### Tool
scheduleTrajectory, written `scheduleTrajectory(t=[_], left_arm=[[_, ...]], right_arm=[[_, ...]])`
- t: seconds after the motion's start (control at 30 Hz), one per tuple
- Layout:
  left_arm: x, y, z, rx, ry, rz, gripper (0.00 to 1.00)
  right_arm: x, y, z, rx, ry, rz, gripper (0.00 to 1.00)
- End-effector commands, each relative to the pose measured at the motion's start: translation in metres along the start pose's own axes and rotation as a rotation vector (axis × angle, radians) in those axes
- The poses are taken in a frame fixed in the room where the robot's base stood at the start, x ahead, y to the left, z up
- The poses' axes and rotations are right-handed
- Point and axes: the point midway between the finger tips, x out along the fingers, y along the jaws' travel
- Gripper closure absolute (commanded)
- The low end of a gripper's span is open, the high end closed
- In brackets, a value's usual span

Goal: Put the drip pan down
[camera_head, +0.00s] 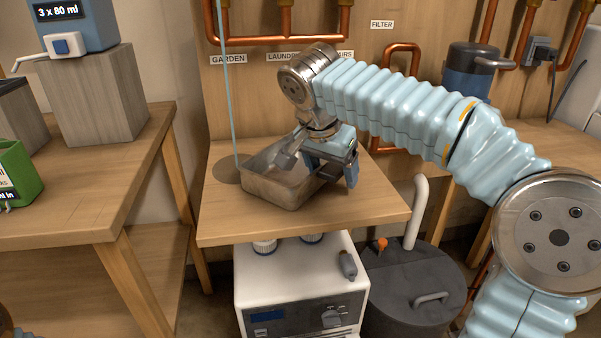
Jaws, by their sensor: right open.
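The drip pan (262,187) is a shallow rectangular metal tray. It rests on the wooden middle shelf (370,213), upright as far as I can see. My right gripper (320,170) is at the pan's right end, with its jaws apart. One finger reaches over the inside of the pan and the other is outside its right side. Whether either finger touches the pan I cannot tell. The gripper hides part of the pan's back right rim. My left gripper is not in view.
A thin pale blue vertical line (228,90), water or a tube, meets a dark round patch (226,170) left of the pan. Copper pipes (290,39) run behind. A white machine (300,275) and a dark drum (415,285) stand below. The shelf's front is bare.

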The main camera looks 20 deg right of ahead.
Motion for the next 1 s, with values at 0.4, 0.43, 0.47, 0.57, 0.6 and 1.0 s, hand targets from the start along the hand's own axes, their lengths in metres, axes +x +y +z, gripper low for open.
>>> scheduleTrajectory(t=[0.4, 0.43, 0.47, 0.57, 0.6, 1.0], left_arm=[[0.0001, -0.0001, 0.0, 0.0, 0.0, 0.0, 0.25], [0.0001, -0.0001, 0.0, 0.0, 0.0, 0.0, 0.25], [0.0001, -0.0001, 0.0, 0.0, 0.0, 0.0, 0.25], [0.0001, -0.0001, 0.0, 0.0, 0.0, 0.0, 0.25], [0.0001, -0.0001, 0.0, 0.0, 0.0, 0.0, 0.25], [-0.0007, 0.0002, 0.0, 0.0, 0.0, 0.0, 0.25]], right_arm=[[0.002, 0.0001, 0.0, 0.0, 0.0, 0.0, 0.52], [0.002, 0.0001, 0.0, 0.0, 0.0, 0.0, 0.57], [0.0019, 0.0001, 0.0, 0.0, 0.0, 0.0, 0.61], [0.0019, 0.0001, 0.0, 0.0, 0.0, 0.0, 0.77], [0.0019, 0.0001, 0.0, 0.0, 0.0, 0.0, 0.83], [-0.0021, -0.0003, -0.0016, 0.001, 0.001, -0.002, 0.96]])
